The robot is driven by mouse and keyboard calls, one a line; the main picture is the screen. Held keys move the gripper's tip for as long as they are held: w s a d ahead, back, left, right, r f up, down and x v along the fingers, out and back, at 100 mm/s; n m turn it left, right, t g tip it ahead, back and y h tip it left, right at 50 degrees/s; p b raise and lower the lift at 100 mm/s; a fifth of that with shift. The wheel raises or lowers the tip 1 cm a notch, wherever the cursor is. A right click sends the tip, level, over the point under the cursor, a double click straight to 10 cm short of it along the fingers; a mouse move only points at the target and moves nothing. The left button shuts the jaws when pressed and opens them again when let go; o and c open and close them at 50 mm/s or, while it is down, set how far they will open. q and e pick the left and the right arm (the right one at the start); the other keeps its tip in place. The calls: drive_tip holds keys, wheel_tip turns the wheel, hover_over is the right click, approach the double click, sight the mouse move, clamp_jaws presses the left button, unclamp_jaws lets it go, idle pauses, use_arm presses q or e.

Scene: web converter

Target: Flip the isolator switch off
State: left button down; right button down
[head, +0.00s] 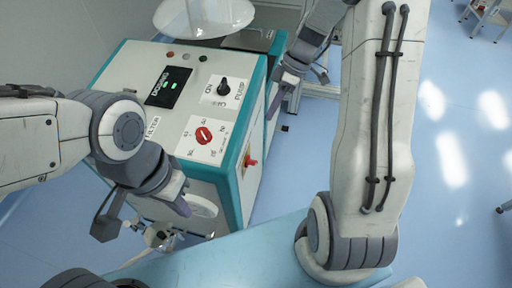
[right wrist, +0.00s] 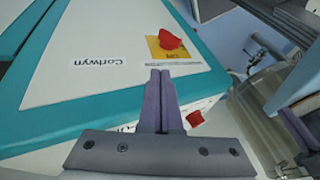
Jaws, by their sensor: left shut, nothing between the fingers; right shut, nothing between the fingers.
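The isolator switch is a red rotary knob on a yellow plate (right wrist: 170,40) on the side panel of the white and teal machine (head: 112,72). In the head view its red knob (head: 250,160) shows low on the right side. My right gripper (head: 273,107) is shut and empty beside the machine's right edge. In the right wrist view its fingers (right wrist: 160,75) lie below the yellow plate, apart from the knob as far as I can tell. My left gripper (head: 183,205) is shut and empty in front of the machine's near side.
Blue floor (head: 450,150) lies open at the right.

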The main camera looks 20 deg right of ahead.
approach(253, 162)
drive_tip(key=w+a+f, duration=0.1)
drive_tip(key=w+f, duration=0.3)
drive_tip(key=shift+s+a+f, duration=0.3)
drive_tip(key=shift+s+f, duration=0.15)
drive_tip(key=shift+s, duration=0.1)
drive_tip(key=shift+s+a+f, duration=0.3)
drive_tip(key=shift+s+f, duration=0.15)
drive_tip(key=shift+s, duration=0.05)
drive_tip(key=shift+s+a+f, duration=0.3)
drive_tip(key=shift+s+f, duration=0.1)
